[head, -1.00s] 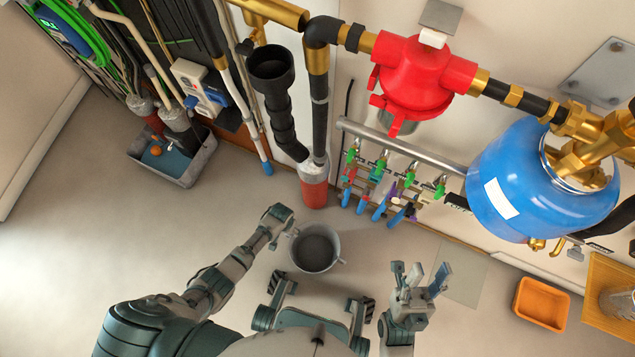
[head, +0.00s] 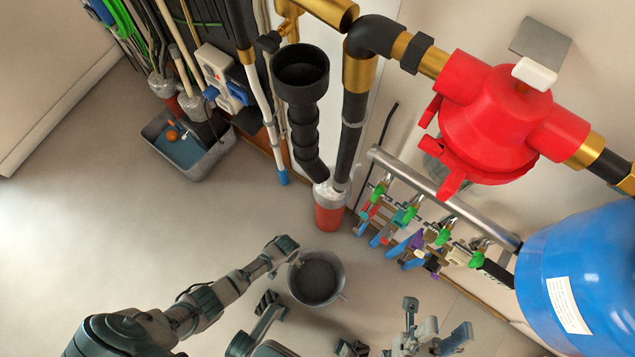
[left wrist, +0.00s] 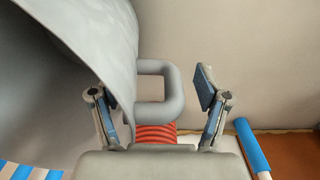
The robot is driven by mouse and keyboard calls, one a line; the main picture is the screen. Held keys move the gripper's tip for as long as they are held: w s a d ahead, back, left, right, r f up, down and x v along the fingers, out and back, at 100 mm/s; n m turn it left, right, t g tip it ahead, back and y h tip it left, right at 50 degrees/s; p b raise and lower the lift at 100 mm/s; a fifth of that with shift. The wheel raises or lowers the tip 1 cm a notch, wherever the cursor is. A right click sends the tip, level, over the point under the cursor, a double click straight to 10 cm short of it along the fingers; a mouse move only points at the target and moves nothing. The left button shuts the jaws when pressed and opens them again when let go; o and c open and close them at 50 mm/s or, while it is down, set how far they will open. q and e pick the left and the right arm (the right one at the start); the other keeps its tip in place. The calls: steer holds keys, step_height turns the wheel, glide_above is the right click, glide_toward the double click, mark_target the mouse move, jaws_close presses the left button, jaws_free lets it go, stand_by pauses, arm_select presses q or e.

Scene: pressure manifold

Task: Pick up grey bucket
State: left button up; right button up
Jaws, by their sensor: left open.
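The grey bucket (head: 316,279) stands on the floor in the lower middle of the head view, its opening facing up. In the left wrist view the bucket (left wrist: 85,30) fills the upper left, and its grey loop handle (left wrist: 174,92) sticks out between my left gripper's fingers (left wrist: 158,105). The left finger is close against the bucket wall, the right finger is clear of the handle. In the head view my left gripper (head: 292,256) is at the bucket's upper left rim, its fingers hard to see. My right gripper (head: 434,325) is open and empty, right of the bucket.
A red-based pipe foot (head: 329,216) stands just behind the bucket. A grey tub (head: 208,160) with blue inside is at upper left. A manifold with green taps (head: 411,214), a red regulator (head: 490,120) and a blue tank (head: 580,280) line the wall. The floor at left is clear.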

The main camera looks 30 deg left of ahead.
arm_select(q)
steer(key=shift+d+r, duration=0.1)
steer(key=shift+d, duration=0.05)
jaws_close()
